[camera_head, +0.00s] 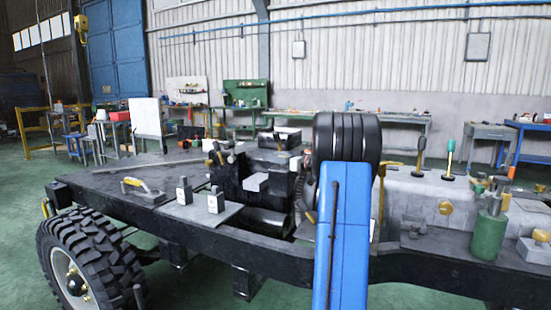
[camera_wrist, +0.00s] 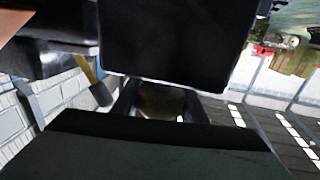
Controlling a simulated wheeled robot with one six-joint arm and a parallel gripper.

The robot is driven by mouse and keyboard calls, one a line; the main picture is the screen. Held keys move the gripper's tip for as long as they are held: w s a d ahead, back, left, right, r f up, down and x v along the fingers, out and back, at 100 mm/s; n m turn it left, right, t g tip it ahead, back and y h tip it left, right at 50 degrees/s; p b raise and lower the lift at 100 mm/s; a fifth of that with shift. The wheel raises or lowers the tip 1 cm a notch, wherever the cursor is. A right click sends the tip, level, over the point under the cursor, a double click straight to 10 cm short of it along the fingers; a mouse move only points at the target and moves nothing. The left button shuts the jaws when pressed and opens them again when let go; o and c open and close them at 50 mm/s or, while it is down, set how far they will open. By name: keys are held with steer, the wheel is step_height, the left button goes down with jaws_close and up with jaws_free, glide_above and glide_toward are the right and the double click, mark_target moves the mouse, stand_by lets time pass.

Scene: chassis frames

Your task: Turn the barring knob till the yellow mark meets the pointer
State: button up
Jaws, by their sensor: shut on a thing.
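In the wrist view, my gripper (camera_wrist: 160,104) has its two dark fingers closed around a dark brownish piece, which appears to be the barring knob (camera_wrist: 160,97). Large black parts above and below hide most of it. In the head view, my blue arm and its black joint cover the gripper and the knob. A dark toothed wheel (camera_head: 304,190) shows partly at the left edge of my arm, beside the black engine block (camera_head: 262,178). I cannot make out the yellow mark or the pointer in either view.
The engine sits in a black chassis frame (camera_head: 422,264) with a large tyre (camera_head: 88,262) at the front left. A green cylinder (camera_head: 488,236) and loose tools stand on the right part.

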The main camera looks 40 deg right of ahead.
steer(key=shift+s+a+n+g+y, duration=0.15)
steer(key=shift+n+g+y, duration=0.1)
steer(key=shift+n+y, duration=0.35)
steer(key=shift+a+n+g+y, duration=0.15)
steer(key=shift+n+g+y, duration=0.2)
steer(key=shift+y, duration=0.45)
steer(key=shift+s+a+n+g+y, duration=0.1)
steer(key=shift+a+n+g+y, duration=0.1)
steer(key=shift+n+y, duration=0.4)
steer(key=shift+r, duration=0.1)
steer(key=o, duration=1)
steer(key=shift+o, duration=0.2)
step_height(320, 180, up, 10)
